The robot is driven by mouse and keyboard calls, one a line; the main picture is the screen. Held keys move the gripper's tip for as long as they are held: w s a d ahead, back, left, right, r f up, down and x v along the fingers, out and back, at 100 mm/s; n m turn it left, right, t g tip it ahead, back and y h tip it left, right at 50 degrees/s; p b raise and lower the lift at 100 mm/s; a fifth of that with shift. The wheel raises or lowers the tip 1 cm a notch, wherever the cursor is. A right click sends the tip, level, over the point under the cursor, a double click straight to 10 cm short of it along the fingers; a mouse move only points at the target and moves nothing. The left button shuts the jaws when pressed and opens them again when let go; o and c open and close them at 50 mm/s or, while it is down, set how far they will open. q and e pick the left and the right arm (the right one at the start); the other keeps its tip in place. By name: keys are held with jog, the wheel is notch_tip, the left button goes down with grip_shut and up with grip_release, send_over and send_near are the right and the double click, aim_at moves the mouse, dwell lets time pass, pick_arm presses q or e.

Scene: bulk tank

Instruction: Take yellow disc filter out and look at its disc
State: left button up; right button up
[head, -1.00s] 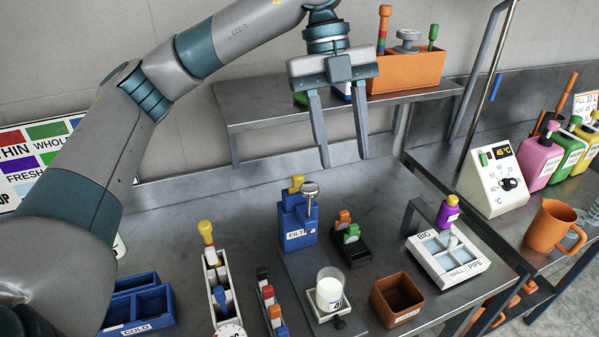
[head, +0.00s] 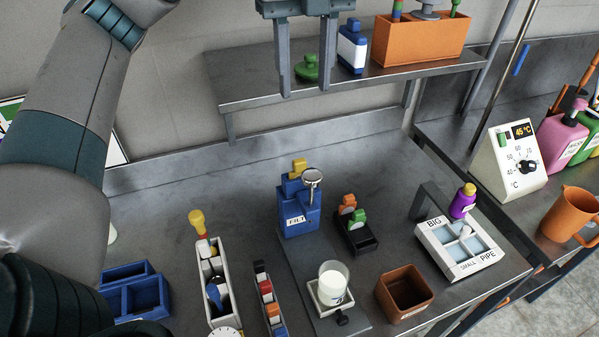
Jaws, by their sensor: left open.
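A yellow handle (head: 299,166) sticks up from the top of a blue block (head: 299,216) labelled "FILT", which stands at the middle of the bench. If it belongs to the yellow disc filter, its disc is hidden inside the block. A round metal gauge or knob (head: 312,176) sits at the block's right front. My left gripper (head: 306,92) is open and empty, fingers pointing down, above and behind the block in the picture, in front of the shelf. It is well apart from the handle. My right gripper is not in view.
A black holder (head: 358,240) with orange and green handled pieces stands right of the block. A glass of white liquid (head: 333,280), a brown box (head: 405,291) and a white "BIG/SMALL PIPE" tray (head: 470,258) stand nearby. The metal shelf (head: 240,96) overhangs the back.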

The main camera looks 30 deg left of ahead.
pick_arm(q)
jog(key=p, duration=0.4)
send_over(300, 160)
jog(key=f, duration=1.1)
jog(key=shift+s+d, duration=0.1)
jog(key=shift+d, duration=0.25)
jog(key=shift+f, duration=0.65)
jog(key=shift+a+f+p, duration=0.15)
jog(key=shift+f+p, duration=0.35)
jog(key=shift+p, duration=0.3)
jog(key=f+p, duration=0.1)
jog(key=f, duration=0.2)
jog(key=shift+a+p, duration=0.3)
jog(key=shift+p, duration=0.05)
jog(key=shift+f, duration=0.6)
